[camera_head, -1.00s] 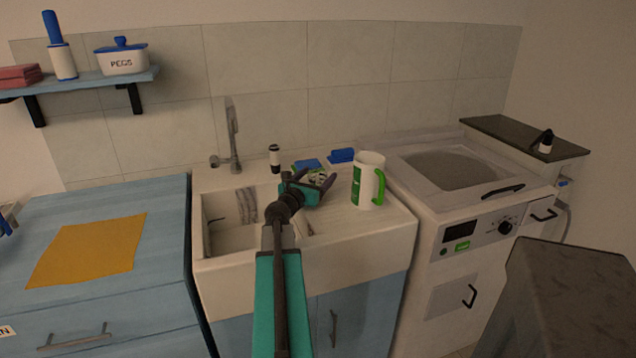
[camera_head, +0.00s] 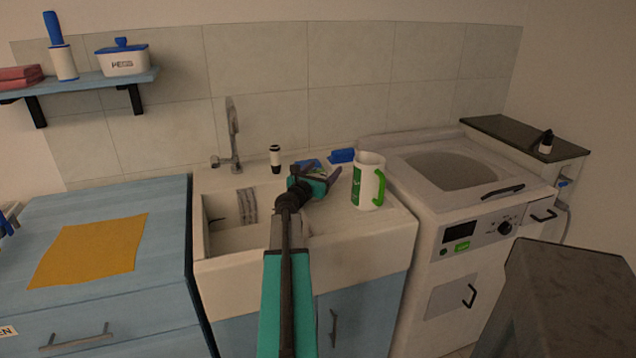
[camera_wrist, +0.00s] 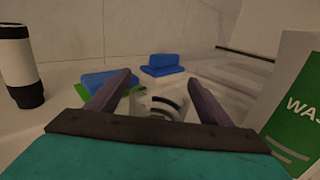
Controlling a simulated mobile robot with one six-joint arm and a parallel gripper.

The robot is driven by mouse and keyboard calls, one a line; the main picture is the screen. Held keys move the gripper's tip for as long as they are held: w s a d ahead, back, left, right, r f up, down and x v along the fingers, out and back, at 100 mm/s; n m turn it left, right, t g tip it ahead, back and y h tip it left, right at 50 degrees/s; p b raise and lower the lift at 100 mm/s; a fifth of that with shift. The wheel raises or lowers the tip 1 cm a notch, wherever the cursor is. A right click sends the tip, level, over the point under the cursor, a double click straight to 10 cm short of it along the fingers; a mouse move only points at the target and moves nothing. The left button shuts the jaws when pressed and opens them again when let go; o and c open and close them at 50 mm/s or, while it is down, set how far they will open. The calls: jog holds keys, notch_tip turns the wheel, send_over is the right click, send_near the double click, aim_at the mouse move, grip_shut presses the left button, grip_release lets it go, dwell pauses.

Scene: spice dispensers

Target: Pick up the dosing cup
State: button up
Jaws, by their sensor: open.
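A small pale cup with dark curved markings, which looks like the dosing cup (camera_wrist: 157,104), stands on the sink's drainboard in the wrist view. It shows between and beyond my gripper's fingers. My gripper (camera_head: 318,170) is open and reaches over the drainboard; its two fingers also show in the wrist view (camera_wrist: 158,78), apart with nothing clamped. In the head view my gripper mostly hides the cup. I cannot tell whether the fingers touch it.
A white jug with green handle (camera_head: 366,182) stands close on the right. A black-and-white bottle (camera_head: 275,159) is on the left. Blue sponges (camera_wrist: 162,66) and a blue-green item (camera_wrist: 106,81) lie behind. The sink basin (camera_head: 228,238) is left; a washing machine (camera_head: 480,225) is right.

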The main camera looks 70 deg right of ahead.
dwell(0.5)
jog(key=c, duration=1.2)
jog(key=shift+c, duration=0.2)
jog(key=shift+r, duration=0.25)
notch_tip(320, 180, up, 10)
jog(key=p, duration=0.1)
jog(key=shift+f, duration=0.25)
dwell(0.9)
